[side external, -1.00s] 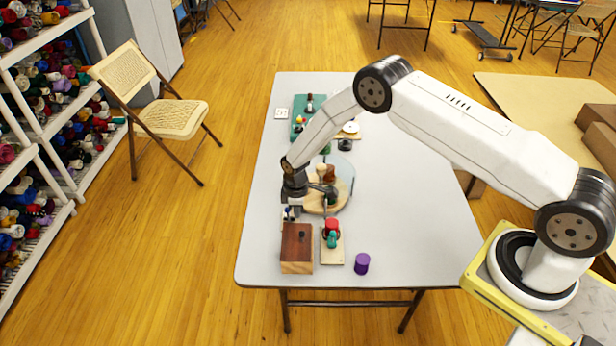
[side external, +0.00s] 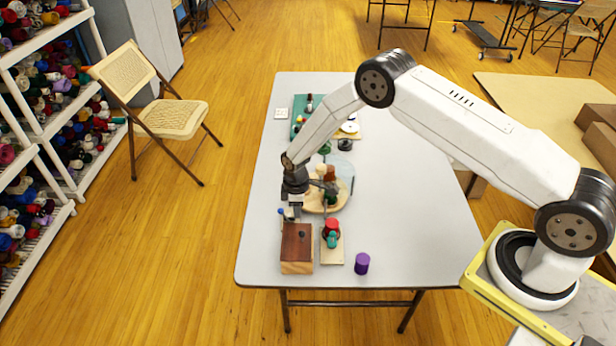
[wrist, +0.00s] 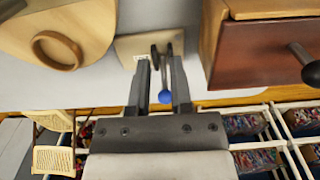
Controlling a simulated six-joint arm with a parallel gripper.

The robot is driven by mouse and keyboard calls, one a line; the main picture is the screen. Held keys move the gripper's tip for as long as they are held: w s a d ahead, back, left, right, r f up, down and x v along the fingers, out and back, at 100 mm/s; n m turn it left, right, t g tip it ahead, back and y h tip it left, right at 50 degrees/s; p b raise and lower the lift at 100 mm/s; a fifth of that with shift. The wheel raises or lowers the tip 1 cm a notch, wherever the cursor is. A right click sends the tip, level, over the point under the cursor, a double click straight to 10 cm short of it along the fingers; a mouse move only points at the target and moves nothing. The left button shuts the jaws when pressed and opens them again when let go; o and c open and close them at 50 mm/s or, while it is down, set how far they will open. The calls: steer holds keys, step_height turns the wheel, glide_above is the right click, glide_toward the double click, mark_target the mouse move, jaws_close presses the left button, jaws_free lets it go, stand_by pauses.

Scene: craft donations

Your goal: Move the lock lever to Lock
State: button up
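The lock lever (wrist: 165,80) is a thin grey arm with a blue ball tip, mounted on a small pale plate (wrist: 132,46) in the wrist view. In the side external view, its blue tip (side external: 281,211) shows just left of my fingers. My gripper (wrist: 158,64) points down at the plate, with its two dark fingers apart. In the wrist view the lever appears between them, nearer the right finger; I cannot tell whether it touches. In the side external view my gripper (side external: 294,210) is just behind the wooden box, and most of the plate is hidden. No Lock marking is readable.
The wooden box (side external: 297,249) with a dark knob stands close to the lever. A board with a red and teal piece (side external: 332,238) and a purple cylinder (side external: 362,263) are to its right. A round wooden piece (side external: 325,200) lies behind. The table's right side is clear.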

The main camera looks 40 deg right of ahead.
step_height(320, 180, up, 6)
steer(key=shift+r, duration=0.15)
stand_by(0.6)
steer(key=shift+r, duration=0.1)
steer(key=s+d+r+m+t, duration=0.1)
steer(key=s+r+m, duration=0.3)
steer(key=s+r, duration=0.5)
steer(key=s+d+r+m+t, duration=0.1)
steer(key=s+r+m, duration=0.4)
steer(key=s+r, duration=0.5)
steer(key=s, duration=0.4)
steer(key=shift+s+d+t, duration=0.25)
steer(key=shift+t, duration=0.05)
